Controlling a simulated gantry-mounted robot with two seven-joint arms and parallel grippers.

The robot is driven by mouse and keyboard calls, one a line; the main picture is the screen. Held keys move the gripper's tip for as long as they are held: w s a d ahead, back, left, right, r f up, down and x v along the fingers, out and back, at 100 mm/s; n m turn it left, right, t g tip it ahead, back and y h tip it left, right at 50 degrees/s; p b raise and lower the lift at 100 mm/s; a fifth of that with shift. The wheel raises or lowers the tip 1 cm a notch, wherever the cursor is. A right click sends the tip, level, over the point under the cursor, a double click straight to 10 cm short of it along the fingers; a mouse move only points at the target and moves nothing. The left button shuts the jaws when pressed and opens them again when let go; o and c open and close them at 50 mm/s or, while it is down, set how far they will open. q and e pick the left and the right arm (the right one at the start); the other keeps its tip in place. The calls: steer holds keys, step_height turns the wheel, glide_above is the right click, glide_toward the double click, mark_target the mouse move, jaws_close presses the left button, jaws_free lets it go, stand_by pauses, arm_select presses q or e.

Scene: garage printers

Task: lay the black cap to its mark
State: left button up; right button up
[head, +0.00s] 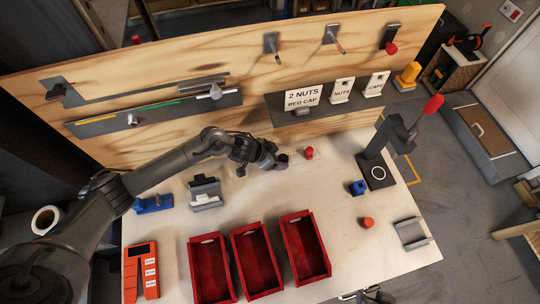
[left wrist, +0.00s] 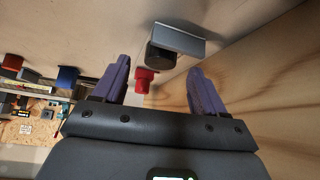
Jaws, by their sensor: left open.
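The black cap (head: 283,158) stands on the pale bench just beyond my left gripper's tips in the head view. In the left wrist view the black cap (left wrist: 160,55) is a dark round piece, seen between the two finger lines, with a grey block (left wrist: 180,40) against it. My left gripper (head: 273,163) is open and empty, its purple fingers (left wrist: 158,78) apart. A white ring mark (head: 378,172) shows on the dark base of the press at right. Part of my right arm shows at the bottom edge; its fingers cannot be made out.
A red cap (head: 309,153) stands close beyond the black one. A blue cap (head: 357,187) and an orange cap (head: 368,222) lie farther right. Red bins (head: 255,264) fill the front. The plywood backboard (head: 150,75) rises close behind; the bench centre is clear.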

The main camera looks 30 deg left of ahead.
arm_select(q)
steer(key=shift+x, duration=1.35)
steer(key=c, duration=1.1)
steer(key=shift+s+a, duration=0.1)
steer(key=shift+a, duration=0.05)
steer(key=shift+s+a+p, duration=0.3)
steer(key=shift+a, duration=0.05)
